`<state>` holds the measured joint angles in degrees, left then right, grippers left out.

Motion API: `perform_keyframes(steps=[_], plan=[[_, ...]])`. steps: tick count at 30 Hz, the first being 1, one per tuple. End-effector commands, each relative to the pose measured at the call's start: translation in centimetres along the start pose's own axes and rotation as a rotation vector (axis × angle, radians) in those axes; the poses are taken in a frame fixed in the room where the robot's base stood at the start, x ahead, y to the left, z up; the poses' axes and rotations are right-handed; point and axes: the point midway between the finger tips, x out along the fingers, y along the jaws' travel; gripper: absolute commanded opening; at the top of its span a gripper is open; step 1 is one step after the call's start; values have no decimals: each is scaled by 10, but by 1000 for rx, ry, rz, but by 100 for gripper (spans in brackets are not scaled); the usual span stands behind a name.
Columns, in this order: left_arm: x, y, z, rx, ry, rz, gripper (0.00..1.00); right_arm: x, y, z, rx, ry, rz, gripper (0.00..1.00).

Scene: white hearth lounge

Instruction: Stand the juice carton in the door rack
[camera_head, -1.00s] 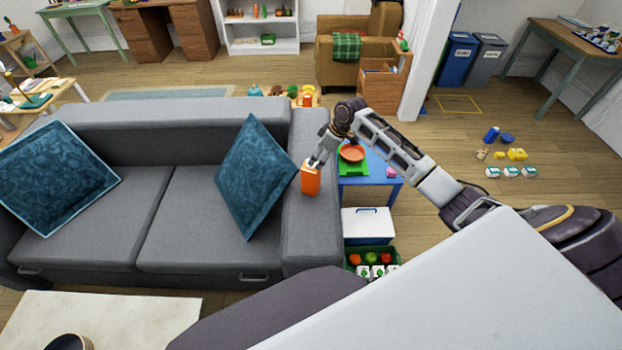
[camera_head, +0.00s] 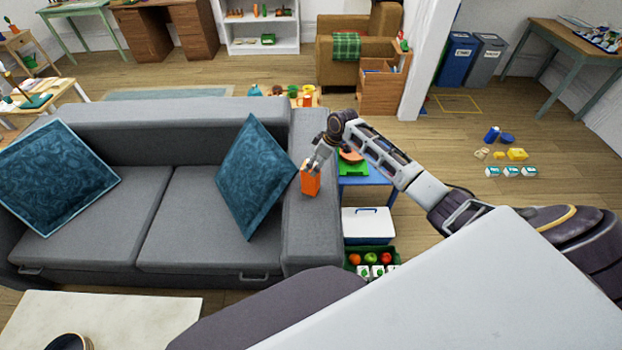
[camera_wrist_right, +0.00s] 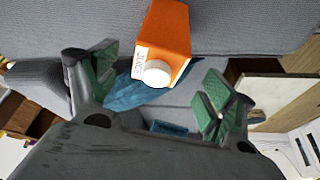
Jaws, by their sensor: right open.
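The orange juice carton (camera_head: 310,183) stands on the right arm of the grey sofa. In the right wrist view the carton (camera_wrist_right: 165,35) shows its white cap and a white label strip, with its top toward the fingers. My right gripper (camera_head: 313,165) is just above and at the carton's top. In the right wrist view its green-padded fingers (camera_wrist_right: 157,95) are spread wide, with the cap end between and a little ahead of them. The carton appears ungripped. My left gripper is not in view. No door rack can be made out.
The grey sofa (camera_head: 190,205) holds two blue cushions, one (camera_head: 250,175) close to the carton's left. A blue table (camera_head: 385,188) with a green tray is right of the sofa arm. A white cooler (camera_head: 367,225) and a green crate of fruit (camera_head: 352,266) stand below.

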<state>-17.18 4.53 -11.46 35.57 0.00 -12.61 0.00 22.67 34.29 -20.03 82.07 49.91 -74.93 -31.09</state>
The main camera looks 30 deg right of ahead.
Motion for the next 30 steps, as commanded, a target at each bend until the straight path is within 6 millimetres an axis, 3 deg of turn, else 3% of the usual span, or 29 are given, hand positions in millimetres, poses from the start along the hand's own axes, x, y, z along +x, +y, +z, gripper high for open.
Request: perform_keyframes(steps=[15,30], plan=[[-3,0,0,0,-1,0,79,42,2,-2,2,-1,-1,83],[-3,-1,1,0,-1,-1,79,45,2,-2,0,-1,0,83]])
